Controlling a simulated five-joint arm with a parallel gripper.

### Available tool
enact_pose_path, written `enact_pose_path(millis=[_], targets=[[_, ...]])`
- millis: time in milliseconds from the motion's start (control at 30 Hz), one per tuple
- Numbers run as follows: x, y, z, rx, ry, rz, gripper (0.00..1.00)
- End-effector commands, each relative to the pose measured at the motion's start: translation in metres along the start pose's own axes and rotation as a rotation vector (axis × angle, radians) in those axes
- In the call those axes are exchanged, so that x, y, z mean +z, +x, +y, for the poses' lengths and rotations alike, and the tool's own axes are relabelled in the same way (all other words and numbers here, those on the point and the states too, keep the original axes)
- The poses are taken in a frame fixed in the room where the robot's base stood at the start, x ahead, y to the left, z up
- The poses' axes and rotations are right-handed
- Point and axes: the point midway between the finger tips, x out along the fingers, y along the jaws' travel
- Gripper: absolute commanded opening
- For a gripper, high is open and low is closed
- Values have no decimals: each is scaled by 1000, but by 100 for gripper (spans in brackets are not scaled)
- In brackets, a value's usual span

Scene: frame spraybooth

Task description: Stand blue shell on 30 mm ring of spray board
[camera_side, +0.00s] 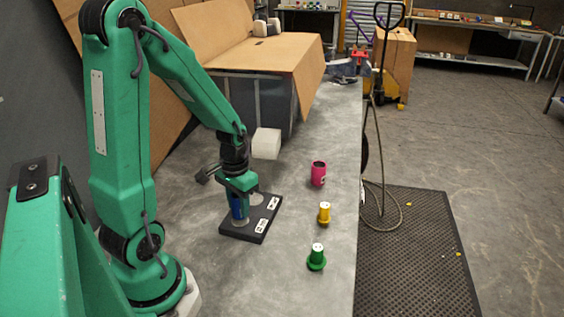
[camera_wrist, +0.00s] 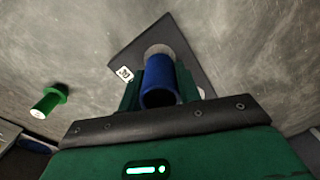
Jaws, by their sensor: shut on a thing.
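The blue shell (camera_wrist: 160,84) is a hollow tube, held upright or nearly so between the fingers of my gripper (camera_wrist: 160,92). In the side view the shell (camera_side: 236,207) shows partly below my gripper (camera_side: 238,190), over the near left part of the dark spray board (camera_side: 252,233). A pale grey round spot (camera_wrist: 158,50) on the board shows just beyond the shell in the wrist view. Number labels lie on the board, one reading 30 (camera_wrist: 125,74). I cannot tell whether the shell touches the board or a ring.
A pink shell (camera_side: 318,174), a yellow piece (camera_side: 324,213) and a green flanged piece (camera_side: 317,257) stand on the grey table right of the board. A cardboard box (camera_side: 262,60) stands behind. The table's right edge lies past the coloured pieces. The near tabletop is clear.

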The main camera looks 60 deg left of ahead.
Motion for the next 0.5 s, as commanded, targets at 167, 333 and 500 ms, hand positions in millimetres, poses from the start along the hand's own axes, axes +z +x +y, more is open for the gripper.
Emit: enact_pose_path(millis=[167, 333, 500], targets=[[0, 0, 0, 0, 0, 0, 9], [0, 1, 0, 0, 0, 0, 9], [0, 4, 0, 0, 0, 0, 9]])
